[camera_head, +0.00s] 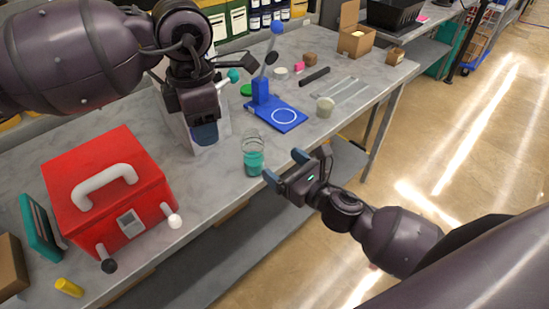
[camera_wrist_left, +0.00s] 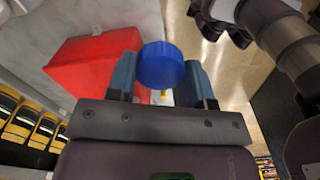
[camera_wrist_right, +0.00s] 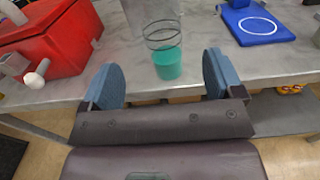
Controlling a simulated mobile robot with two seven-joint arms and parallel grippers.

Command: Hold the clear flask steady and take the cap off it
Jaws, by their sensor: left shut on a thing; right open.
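The clear flask (camera_head: 253,158) stands upright on the grey bench near its front edge, with teal liquid in its lower part. No cap sits on its rim; it also shows in the right wrist view (camera_wrist_right: 165,58). My left gripper (camera_head: 204,128) is shut on a blue cap (camera_wrist_left: 161,66) and holds it apart from the flask, to its left and further back. My right gripper (camera_head: 285,168) is open and empty in front of the bench edge. Its fingers point at the flask, which is just beyond the fingertips.
A blue stand (camera_head: 283,113) is behind the flask to the right. A pale block (camera_head: 220,103) is partly hidden behind my left gripper. A small pale jar (camera_head: 325,107) is further right.

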